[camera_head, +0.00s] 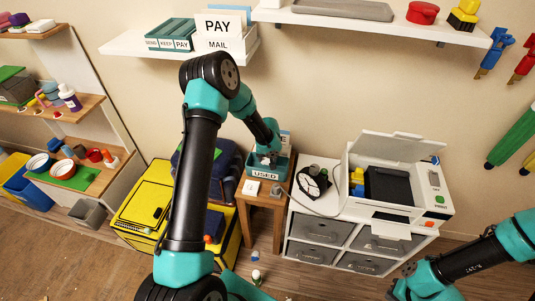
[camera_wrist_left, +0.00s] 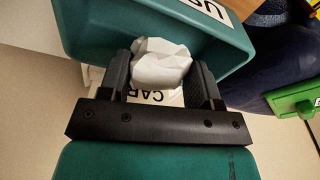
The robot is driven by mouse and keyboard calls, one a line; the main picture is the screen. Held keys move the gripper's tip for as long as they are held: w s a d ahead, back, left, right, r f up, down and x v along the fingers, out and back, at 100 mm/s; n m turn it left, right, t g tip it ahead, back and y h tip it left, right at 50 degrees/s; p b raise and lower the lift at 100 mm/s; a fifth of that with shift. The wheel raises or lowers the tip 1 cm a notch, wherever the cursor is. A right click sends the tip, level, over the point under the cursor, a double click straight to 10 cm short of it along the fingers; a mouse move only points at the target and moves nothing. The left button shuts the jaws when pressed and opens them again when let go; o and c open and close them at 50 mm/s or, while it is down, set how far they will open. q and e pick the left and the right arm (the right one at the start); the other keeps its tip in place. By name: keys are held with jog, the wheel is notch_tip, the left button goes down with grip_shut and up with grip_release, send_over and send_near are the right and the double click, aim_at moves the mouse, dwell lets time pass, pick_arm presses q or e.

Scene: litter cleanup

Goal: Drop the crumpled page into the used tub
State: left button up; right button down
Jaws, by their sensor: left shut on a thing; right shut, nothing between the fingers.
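The crumpled page (camera_wrist_left: 160,63) is a white faceted lump, seen in the left wrist view. My left gripper (camera_wrist_left: 163,66) is shut on it, one dark finger on each side. The used tub (camera_head: 264,174) is teal with a white USED label and stands on a small wooden stand. In the head view my left gripper (camera_head: 266,157) is at the tub's opening, and the page cannot be made out there. In the wrist view the page overlaps the teal tub (camera_wrist_left: 225,52); its exact height is unclear. My right gripper (camera_head: 398,291) is shut and empty at the lower right.
A white card with lettering (camera_wrist_left: 150,97) shows behind my left fingers. A white printer (camera_head: 395,180) and a black-and-white round item (camera_head: 312,182) stand on the drawer cabinet right of the tub. A yellow crate (camera_head: 150,205) is on the left. A shelf (camera_head: 180,45) hangs above.

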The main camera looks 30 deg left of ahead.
pick_arm(q)
jog(key=shift+f, duration=2.6)
jog(key=shift+f, duration=0.5)
jog(key=o, duration=1)
jog(key=r, duration=0.5)
jog(key=s+d+r, duration=0.1)
jog(key=r, duration=0.5)
jog(key=s+r, duration=0.1)
jog(key=r, duration=0.5)
jog(key=shift+d+r, duration=0.1)
jog(key=shift+d, duration=0.1)
jog(key=s+d+f+m+h, duration=0.1)
jog(key=s+d+f, duration=0.3)
jog(key=s, duration=0.4)
jog(key=s+d+f+m+h, duration=0.1)
jog(key=s+d+f+h, duration=0.1)
jog(key=s+d+f, duration=0.3)
jog(key=s+d+f+m+h, duration=0.1)
jog(key=s+d+f, duration=0.4)
jog(key=s, duration=0.7)
jog(key=shift+s+d+f+m+h, duration=0.15)
jog(key=shift+s+d+m+h, duration=0.1)
jog(key=shift+d+m+h, duration=0.25)
